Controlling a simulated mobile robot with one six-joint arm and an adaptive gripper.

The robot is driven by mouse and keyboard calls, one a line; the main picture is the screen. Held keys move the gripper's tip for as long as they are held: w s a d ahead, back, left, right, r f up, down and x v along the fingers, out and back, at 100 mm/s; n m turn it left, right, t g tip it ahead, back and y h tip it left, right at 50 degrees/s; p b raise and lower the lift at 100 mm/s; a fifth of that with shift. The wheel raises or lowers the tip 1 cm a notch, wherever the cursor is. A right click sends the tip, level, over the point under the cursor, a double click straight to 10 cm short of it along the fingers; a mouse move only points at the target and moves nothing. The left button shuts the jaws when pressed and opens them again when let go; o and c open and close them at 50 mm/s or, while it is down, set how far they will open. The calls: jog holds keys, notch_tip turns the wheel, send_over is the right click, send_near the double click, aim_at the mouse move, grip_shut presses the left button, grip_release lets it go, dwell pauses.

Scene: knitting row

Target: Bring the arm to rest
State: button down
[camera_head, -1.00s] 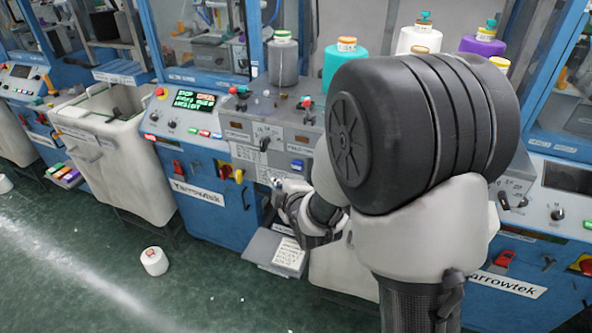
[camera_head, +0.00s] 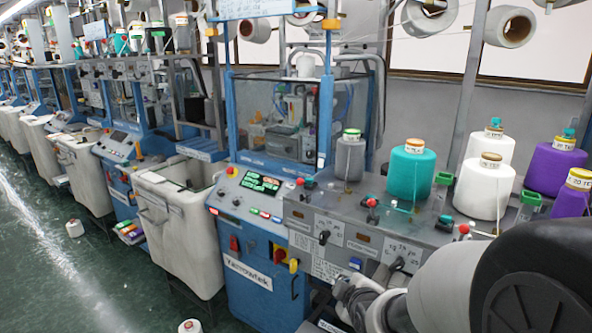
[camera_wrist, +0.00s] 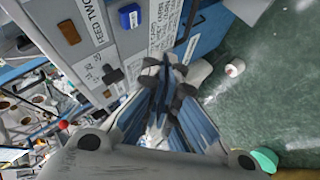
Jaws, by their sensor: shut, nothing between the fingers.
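My arm (camera_head: 450,285) reaches in from the lower right of the head view, its large dark joint cut off by the frame edge. My gripper (camera_head: 345,290) is small and partly hidden there, low in front of the knitting machine's grey panel. In the wrist view my gripper's fingers (camera_wrist: 168,75) are together, with nothing between them. They are near the panel (camera_wrist: 110,40), which has a "FEED TWO" label, a blue switch (camera_wrist: 130,16) and a black knob (camera_wrist: 112,76). Whether they touch the machine I cannot tell.
Yarn cones stand on the machine top: grey (camera_head: 349,158), teal (camera_head: 411,175), white (camera_head: 484,187) and purple (camera_head: 556,165). A cream bin (camera_head: 180,220) stands left of the blue cabinet (camera_head: 250,280).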

jog(key=s+r+m+g, duration=0.2)
jog(key=s+m, duration=0.2)
jog(key=s, duration=0.6)
jog(key=s+d+r+m+g, duration=0.1)
jog(key=s+m, duration=0.3)
jog(key=s, duration=0.6)
jog(key=s+r+m+g, duration=0.3)
jog(key=s+m, duration=0.1)
jog(key=s, duration=0.6)
jog(key=shift+s+d+r+g, duration=0.2)
jog(key=shift+r+g, duration=0.1)
jog(key=shift+g, duration=0.1)
